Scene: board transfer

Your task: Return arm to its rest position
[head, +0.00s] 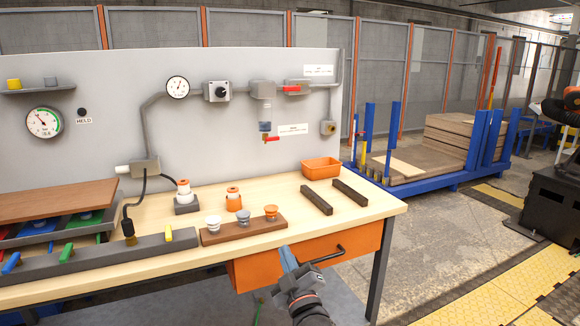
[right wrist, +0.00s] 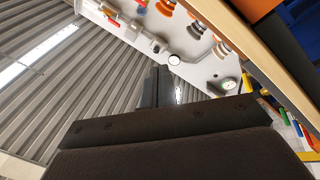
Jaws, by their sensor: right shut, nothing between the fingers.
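My right gripper (head: 289,258) is in front of the workbench in the head view, by the orange drawer (head: 262,268) below the front edge of the top. Its fingers are together and empty. In the right wrist view the closed fingers (right wrist: 155,88) point up toward the ceiling and panel, with nothing between them. The bench top (head: 365,214) is behind the gripper. My left gripper is not in the head view.
A wooden block with several knobs (head: 243,231) stands near the bench's front edge. Two dark bars (head: 316,200) and an orange bin (head: 321,168) are at right. A blue cart with boards (head: 440,180) stands beyond. The floor right of the bench (head: 430,245) is clear.

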